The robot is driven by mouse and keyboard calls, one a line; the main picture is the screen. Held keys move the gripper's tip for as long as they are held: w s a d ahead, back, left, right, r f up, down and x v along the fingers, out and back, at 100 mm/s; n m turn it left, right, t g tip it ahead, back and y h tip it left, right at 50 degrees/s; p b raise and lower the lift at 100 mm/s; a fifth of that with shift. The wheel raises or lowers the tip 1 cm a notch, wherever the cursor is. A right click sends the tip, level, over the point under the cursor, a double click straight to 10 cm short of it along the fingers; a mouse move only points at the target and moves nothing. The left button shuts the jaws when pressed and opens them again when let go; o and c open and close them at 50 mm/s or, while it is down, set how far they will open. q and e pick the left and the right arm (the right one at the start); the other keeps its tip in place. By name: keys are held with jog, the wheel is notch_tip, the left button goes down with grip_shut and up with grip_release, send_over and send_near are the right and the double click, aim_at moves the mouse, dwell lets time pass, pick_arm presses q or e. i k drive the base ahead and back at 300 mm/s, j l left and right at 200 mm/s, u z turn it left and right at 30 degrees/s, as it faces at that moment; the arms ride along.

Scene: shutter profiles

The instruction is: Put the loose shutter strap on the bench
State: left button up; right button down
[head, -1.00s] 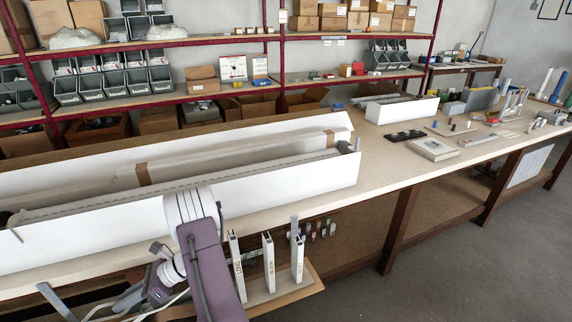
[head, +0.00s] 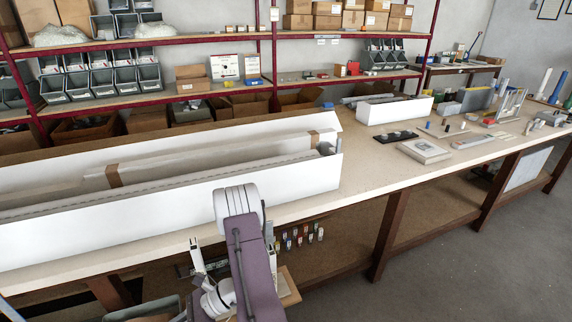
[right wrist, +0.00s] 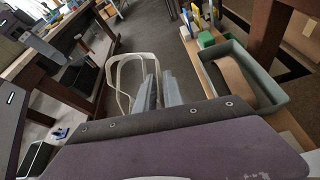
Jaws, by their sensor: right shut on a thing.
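In the right wrist view a pale looped strap (right wrist: 118,68) hangs beside the grey fingers of my right gripper (right wrist: 161,84). The fingers are shut on it, though the exact grip point is partly hidden. In the head view my right arm stands in front of the bench, and its gripper and the strap are hidden or cut off low in the picture. The bench (head: 372,165) is a long pale-topped table with dark wooden legs. My left gripper does not show.
A long open white carton (head: 190,198) fills the bench's left part. Bare top lies right of it, before a flat framed box (head: 425,150) and a black tray (head: 396,137). A grey-green bin (right wrist: 270,95) holding a brown piece is at right in the wrist view.

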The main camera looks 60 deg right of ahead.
aim_at(371, 173)
jog(key=k+l+z, duration=0.15)
jog(key=l+z, duration=0.25)
jog(key=l, duration=0.25)
jog(key=l+z, duration=0.45)
jog(key=l, duration=0.2)
jog(key=l+z, duration=0.4)
jog(key=l, duration=0.3)
